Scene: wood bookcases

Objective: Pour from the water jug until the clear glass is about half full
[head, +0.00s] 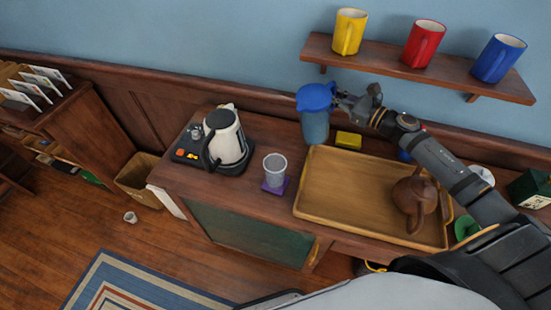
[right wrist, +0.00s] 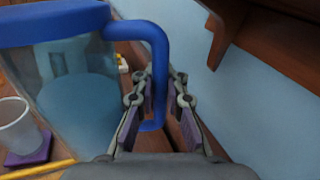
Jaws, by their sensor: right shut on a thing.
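The water jug (head: 315,126) has a blue lid and handle and clear sides with water inside. It is about upright near the back left corner of the tray; I cannot tell whether its base touches the counter. My right gripper (head: 345,101) is shut on the blue handle, which shows between the fingers in the right wrist view (right wrist: 155,60). The jug body (right wrist: 75,95) fills the left of that view. The clear glass (head: 274,164) stands upright on a purple coaster (head: 275,187), left of and nearer than the jug. It looks empty. My left gripper is not in view.
A wooden tray (head: 335,205) with a brown teapot (head: 414,197) is right of the glass. A kettle (head: 226,138) stands left of it. A yellow block (head: 348,140) is behind the tray. A shelf (head: 390,65) with three mugs hangs above.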

